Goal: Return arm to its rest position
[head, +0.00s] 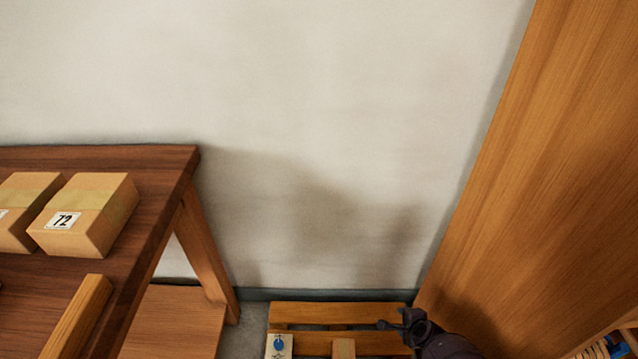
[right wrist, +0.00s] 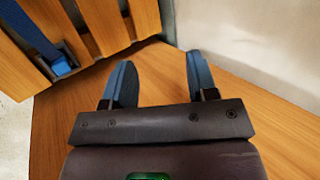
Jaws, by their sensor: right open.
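My right gripper (head: 396,324) shows as a dark shape at the bottom of the head view, right of centre, with my right arm behind it. It is in front of a slatted wooden pallet. In the right wrist view its two blue-grey fingers (right wrist: 160,78) are spread apart with nothing between them, and a smooth wooden surface lies behind them. My left gripper is in neither view.
A tall wooden panel (head: 560,150) stands close on the right. A brown table (head: 150,178) at left bears cardboard boxes, one labelled 72 (head: 85,212). The wooden pallet (head: 310,311) lies low by the wall. A slatted wooden thing (right wrist: 100,22) with a blue strap is near the fingers.

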